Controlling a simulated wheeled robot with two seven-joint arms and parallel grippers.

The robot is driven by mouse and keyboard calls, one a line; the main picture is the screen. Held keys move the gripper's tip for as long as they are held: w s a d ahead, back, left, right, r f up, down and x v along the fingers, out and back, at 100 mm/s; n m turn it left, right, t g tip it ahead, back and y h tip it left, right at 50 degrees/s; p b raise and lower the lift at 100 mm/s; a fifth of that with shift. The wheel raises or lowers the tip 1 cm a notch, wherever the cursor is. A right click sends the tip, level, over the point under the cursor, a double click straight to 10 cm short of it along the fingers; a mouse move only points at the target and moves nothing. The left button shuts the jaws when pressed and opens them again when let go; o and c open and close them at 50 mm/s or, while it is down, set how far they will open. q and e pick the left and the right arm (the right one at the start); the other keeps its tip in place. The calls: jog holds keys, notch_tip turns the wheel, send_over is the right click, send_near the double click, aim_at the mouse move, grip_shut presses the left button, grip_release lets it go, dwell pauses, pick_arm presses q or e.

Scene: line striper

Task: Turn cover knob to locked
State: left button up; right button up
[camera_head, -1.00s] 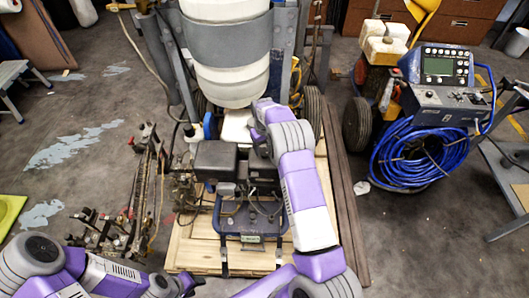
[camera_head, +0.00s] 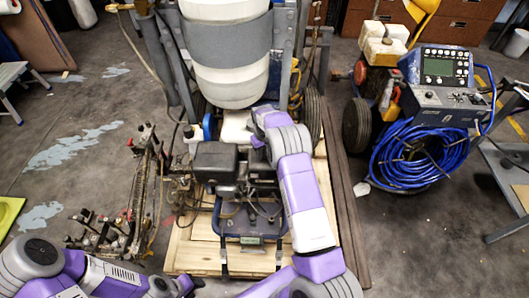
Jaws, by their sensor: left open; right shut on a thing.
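The line striper's engine (camera_head: 240,185) stands in the middle, with a black box-shaped cover (camera_head: 215,161) on its left part. My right arm reaches up over the engine's right side. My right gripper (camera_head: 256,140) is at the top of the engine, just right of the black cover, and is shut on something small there. The cover knob itself is hidden by the gripper and too small to make out, so its turn position does not show. My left gripper (camera_head: 192,284) is open and empty at the bottom edge, well in front of the machine.
A large white tank with a grey band (camera_head: 228,40) rises behind the engine. The machine stands on a wooden pallet (camera_head: 195,258). A rusty metal frame (camera_head: 135,205) is to the left. A unit with coiled blue hose (camera_head: 405,155) is to the right.

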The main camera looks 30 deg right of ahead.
jog(key=shift+n, duration=0.3)
jog(key=n, duration=0.3)
jog(key=shift+n, duration=0.3)
jog(key=n, duration=0.4)
jog(key=shift+n+b, duration=0.3)
jog(key=n, duration=0.4)
jog(key=shift+n, duration=2.5)
jog(key=o, duration=1)
jog(key=shift+o, duration=0.2)
